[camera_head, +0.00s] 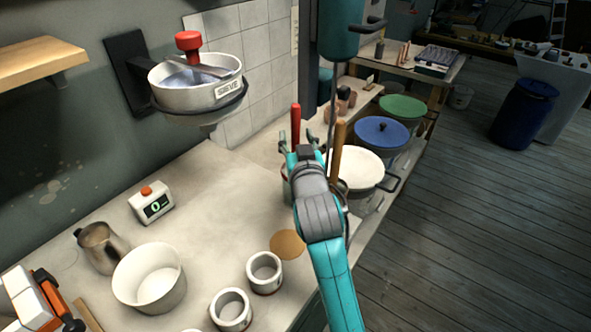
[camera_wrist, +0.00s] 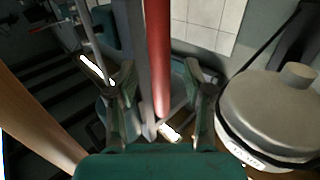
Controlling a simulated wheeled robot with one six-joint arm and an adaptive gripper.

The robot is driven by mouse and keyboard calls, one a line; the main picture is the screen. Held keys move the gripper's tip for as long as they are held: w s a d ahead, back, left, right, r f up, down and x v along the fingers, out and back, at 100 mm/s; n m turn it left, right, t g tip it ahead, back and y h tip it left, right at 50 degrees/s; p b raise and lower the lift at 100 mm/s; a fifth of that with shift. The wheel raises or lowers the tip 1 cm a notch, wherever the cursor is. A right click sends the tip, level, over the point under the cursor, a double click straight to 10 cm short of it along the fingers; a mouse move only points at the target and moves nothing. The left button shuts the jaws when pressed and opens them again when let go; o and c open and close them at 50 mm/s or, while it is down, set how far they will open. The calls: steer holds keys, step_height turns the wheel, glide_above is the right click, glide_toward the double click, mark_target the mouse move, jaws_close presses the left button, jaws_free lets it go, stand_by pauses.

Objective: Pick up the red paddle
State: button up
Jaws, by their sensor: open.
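The red paddle (camera_head: 296,122) stands upright, its red handle showing just beyond my gripper (camera_head: 299,147) in the head view. Its lower part is hidden behind my gripper and a container. In the wrist view the red handle (camera_wrist: 158,60) runs down between the two spread fingers of my gripper (camera_wrist: 163,105). The fingers are open on either side of it, and I see no clear contact.
A wooden handle (camera_head: 338,150) stands close on the right of my gripper. The sieve (camera_head: 197,88) juts from the wall at left. Buckets with a white (camera_head: 359,167), blue (camera_head: 381,131) and green lid (camera_head: 402,107) stand at right. White cups (camera_head: 264,271) are in front.

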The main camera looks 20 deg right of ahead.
steer(key=shift+w+d, duration=0.15)
steer(key=shift+w, duration=0.95)
jaws_close()
